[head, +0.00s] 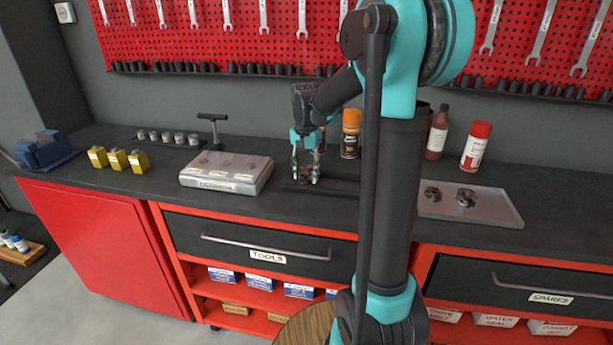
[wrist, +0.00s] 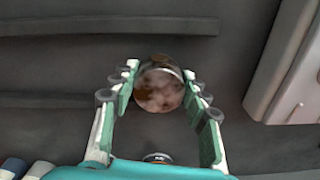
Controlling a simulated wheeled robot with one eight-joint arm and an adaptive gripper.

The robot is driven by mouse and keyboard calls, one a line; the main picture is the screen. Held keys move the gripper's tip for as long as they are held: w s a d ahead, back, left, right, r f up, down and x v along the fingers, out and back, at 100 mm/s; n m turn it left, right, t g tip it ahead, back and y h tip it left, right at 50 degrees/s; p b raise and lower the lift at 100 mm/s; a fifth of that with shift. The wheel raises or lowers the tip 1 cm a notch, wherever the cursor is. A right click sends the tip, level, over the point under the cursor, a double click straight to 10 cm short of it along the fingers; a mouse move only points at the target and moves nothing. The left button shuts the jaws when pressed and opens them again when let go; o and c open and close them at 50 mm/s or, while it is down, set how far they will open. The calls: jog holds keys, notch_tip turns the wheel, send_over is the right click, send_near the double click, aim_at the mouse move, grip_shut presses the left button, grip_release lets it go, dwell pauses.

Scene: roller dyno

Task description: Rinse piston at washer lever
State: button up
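My gripper (head: 308,172) points down over the dark counter, right of the grey box, with its tips low near the surface. In the wrist view, a round, brown-stained metal part, which looks like the piston (wrist: 160,86), sits between the fingertips of my gripper (wrist: 161,80). Both pads are at or very near its sides; I cannot tell whether they press on it. In the head view the fingers mostly hide the part. A black T-shaped handle (head: 212,128) stands upright at the back of the counter; it may be the washer lever, but no label on it is readable.
A grey box (head: 226,168) with small knobs is left of my gripper. An orange-capped can (head: 351,133) stands close behind it. A metal tray (head: 490,208) with two dark round parts lies at right. Yellow blocks (head: 117,159) and a blue device (head: 46,150) are at left.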

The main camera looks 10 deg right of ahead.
jog(key=c, duration=0.8)
jog(key=shift+o, duration=0.2)
jog(key=shift+r, duration=0.1)
